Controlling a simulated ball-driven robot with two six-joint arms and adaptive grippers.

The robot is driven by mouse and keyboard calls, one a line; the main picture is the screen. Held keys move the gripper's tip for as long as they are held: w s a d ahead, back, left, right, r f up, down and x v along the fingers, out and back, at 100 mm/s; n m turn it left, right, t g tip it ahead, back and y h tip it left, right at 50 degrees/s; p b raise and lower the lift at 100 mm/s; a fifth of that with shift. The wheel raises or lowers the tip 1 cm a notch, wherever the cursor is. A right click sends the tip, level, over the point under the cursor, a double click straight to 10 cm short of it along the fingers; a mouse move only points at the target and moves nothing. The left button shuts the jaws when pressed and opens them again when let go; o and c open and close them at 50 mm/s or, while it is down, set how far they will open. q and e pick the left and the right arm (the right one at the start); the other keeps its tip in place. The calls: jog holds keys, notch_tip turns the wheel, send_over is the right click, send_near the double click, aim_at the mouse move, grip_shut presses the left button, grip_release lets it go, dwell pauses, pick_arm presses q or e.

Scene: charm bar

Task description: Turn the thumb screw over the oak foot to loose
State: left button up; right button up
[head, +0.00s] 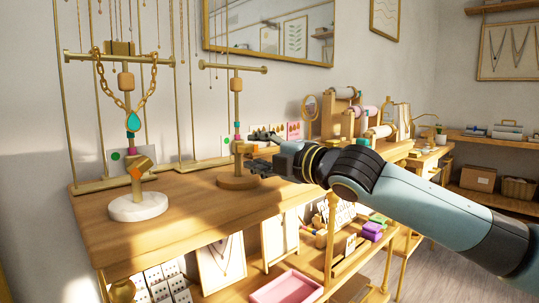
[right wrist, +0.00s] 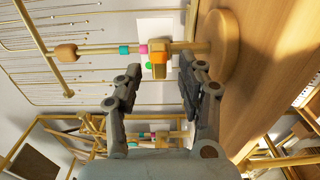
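The stand with the round oak foot (head: 238,182) is upright on the wooden counter, with a T-bar on top and teal and pink bands on its post. Its thumb screw, an orange-gold block (right wrist: 158,52), sits on the post just above the oak foot (right wrist: 228,45). My right gripper (head: 255,152) reaches in from the right at screw height and partly covers the screw in the head view. In the right wrist view the gripper (right wrist: 160,70) is open, its fingers either side of the screw's line; contact cannot be made out. My left gripper is not in view.
A second stand with a white marble foot (head: 138,206) holds a gold chain with a teal pendant (head: 133,121) on the left. Thin gold racks stand behind. A pink tray (head: 286,289) is on the shelf below. The counter (head: 185,222) is clear between the stands.

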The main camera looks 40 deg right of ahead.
jog(key=shift+s+d, duration=0.2)
jog(key=shift+s, duration=2.3)
